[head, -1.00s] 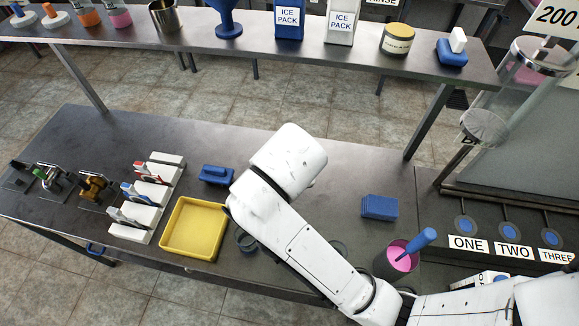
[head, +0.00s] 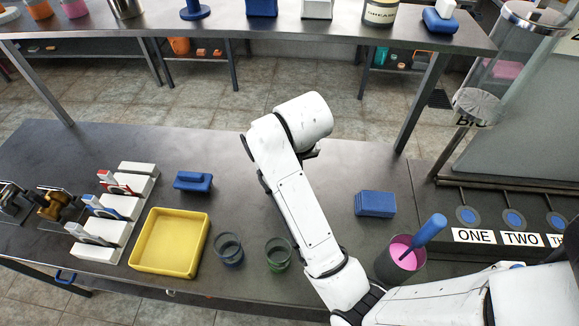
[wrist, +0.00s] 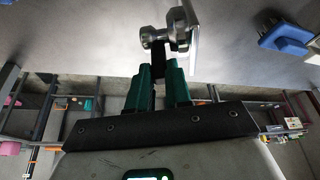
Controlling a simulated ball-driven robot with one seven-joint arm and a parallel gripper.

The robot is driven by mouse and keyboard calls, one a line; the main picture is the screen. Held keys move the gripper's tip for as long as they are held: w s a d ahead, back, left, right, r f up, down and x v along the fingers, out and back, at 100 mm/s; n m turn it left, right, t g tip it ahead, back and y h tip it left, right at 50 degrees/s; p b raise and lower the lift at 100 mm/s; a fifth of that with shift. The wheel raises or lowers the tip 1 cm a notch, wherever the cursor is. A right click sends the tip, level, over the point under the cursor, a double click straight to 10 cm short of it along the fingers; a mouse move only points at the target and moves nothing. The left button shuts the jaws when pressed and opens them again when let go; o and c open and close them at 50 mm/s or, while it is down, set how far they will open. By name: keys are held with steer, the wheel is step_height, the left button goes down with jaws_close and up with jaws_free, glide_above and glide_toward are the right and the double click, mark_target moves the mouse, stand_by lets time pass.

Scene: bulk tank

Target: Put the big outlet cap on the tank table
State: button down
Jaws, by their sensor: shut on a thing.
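My gripper (wrist: 163,75) shows in the wrist view with its green fingers shut on a shiny metal piece with rounded ends. A pale flat plate, seen almost edge-on, stands against it; together they look like the big outlet cap (wrist: 166,30). In the head view my white arm reaches over the dark table (head: 350,165), and its wrist hides the fingers and the held piece. I cannot tell from the wrist view how high the piece is above the surface behind it. Which surface is the tank table is not marked.
A yellow tray (head: 170,243), two glass jars (head: 229,250) (head: 278,254), a blue block stack (head: 375,204) and a pink-filled pot (head: 402,262) stand on the table. White racks (head: 110,210) stand left. A stand labelled ONE and TWO (head: 497,237) is right. The table's back middle is clear.

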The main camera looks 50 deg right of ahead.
steer(key=shift+f, duration=1.55)
steer(key=c, duration=1.1)
jaws_free()
steer(key=shift+o, duration=0.2)
steer(key=p+v, duration=0.6)
steer(key=v, duration=0.6)
steer(key=shift+r, duration=0.25)
